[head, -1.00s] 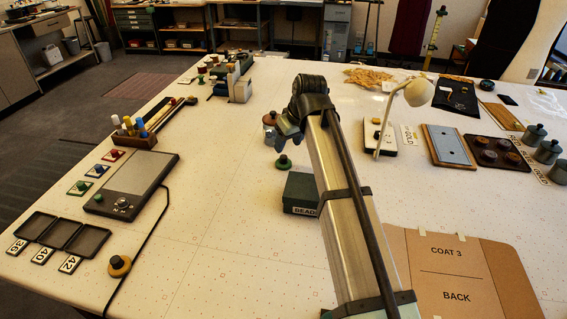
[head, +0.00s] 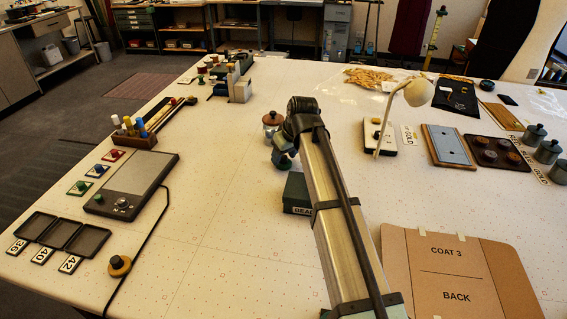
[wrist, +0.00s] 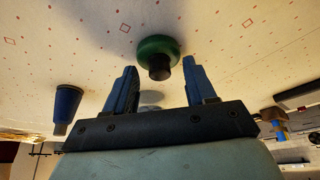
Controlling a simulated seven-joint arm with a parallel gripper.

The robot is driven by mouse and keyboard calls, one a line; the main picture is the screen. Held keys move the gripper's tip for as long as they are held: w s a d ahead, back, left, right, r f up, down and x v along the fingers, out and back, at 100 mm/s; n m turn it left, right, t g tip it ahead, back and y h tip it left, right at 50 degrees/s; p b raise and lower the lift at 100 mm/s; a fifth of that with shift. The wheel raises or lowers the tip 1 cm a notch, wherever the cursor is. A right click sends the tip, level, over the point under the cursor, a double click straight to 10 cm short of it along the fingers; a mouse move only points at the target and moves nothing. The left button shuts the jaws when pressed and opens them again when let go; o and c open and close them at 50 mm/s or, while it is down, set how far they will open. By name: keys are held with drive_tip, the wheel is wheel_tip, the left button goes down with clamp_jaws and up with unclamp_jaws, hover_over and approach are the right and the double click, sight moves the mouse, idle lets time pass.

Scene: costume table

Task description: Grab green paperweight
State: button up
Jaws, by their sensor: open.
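The green paperweight (wrist: 158,48), a round green disc with a dark knob, shows at the top middle of the wrist view, standing on the pale table. My gripper (wrist: 160,68) is open, with its two blue fingers on either side of the line to the knob. The fingertips appear close to the knob, but I cannot tell whether they touch it. In the head view my gripper (head: 282,158) is low over the paperweight's spot and largely covers it.
A dark green box (head: 296,190) with a partly hidden label stands just nearer than my gripper. A wood-lidded jar (head: 273,119) stands just behind it. Another green knob (head: 79,186) sits on a card at the left. The table left of my gripper is clear.

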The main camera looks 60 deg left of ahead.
drive_tip(key=shift+c, duration=0.2)
clamp_jaws()
idle(0.4)
